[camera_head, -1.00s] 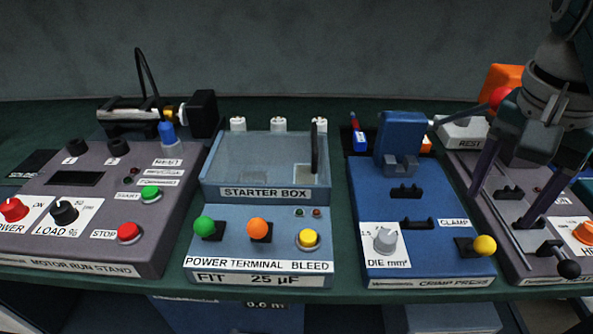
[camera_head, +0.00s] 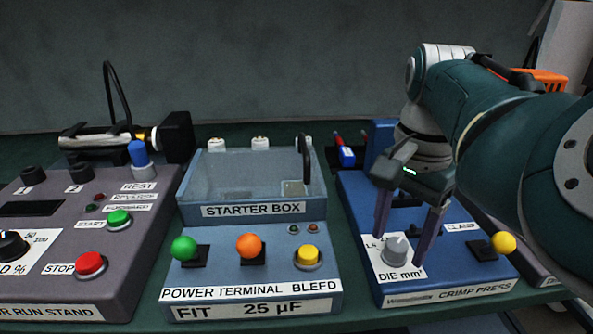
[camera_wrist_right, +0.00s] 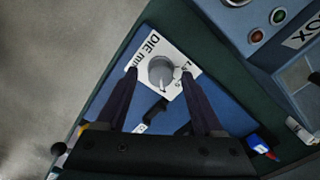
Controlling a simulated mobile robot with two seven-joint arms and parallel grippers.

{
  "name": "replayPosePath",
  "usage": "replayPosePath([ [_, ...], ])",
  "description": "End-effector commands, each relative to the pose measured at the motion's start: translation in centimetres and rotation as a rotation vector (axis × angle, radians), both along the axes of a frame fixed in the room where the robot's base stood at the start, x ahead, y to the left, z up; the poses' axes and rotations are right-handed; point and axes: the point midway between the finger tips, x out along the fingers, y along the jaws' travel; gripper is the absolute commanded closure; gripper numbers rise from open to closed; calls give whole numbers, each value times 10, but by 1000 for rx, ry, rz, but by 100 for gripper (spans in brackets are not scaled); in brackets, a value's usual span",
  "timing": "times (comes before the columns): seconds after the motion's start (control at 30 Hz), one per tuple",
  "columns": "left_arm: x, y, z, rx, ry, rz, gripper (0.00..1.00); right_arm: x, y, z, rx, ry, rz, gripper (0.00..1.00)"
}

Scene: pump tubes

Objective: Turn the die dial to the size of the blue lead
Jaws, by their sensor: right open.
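The die dial (camera_head: 396,249) is a grey knob on a white plate marked DIE mm² at the front left of the blue crimp press (camera_head: 450,285). It also shows in the right wrist view (camera_wrist_right: 161,71). My right gripper (camera_head: 402,250) is open above the dial, with one finger on each side; I cannot tell whether they touch it. In the right wrist view the fingertips (camera_wrist_right: 159,72) flank the knob. A blue lead (camera_head: 346,157) with a label lies behind the press's left side, a red tip near it; the blue one also shows in the wrist view (camera_wrist_right: 262,146). My left gripper is not in view.
The yellow-knobbed clamp lever (camera_head: 503,243) stands right of the dial. The starter box (camera_head: 255,210) with green, orange and yellow knobs is to the left. The motor run stand (camera_head: 60,270) is further left. My right arm hides much of the press.

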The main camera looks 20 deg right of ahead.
Motion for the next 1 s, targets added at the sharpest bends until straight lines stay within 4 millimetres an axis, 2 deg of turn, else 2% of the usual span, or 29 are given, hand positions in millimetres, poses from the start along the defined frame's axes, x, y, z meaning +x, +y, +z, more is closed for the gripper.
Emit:
replayPosePath([
  [0.3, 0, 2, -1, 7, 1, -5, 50, 0, 0, -3, 0, 0, 0, 32],
  [0.9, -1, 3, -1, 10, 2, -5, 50, 0, 0, -3, 0, 0, 1, 99],
  [1.0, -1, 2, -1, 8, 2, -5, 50, 0, 0, -3, 0, 0, 1, 100],
])
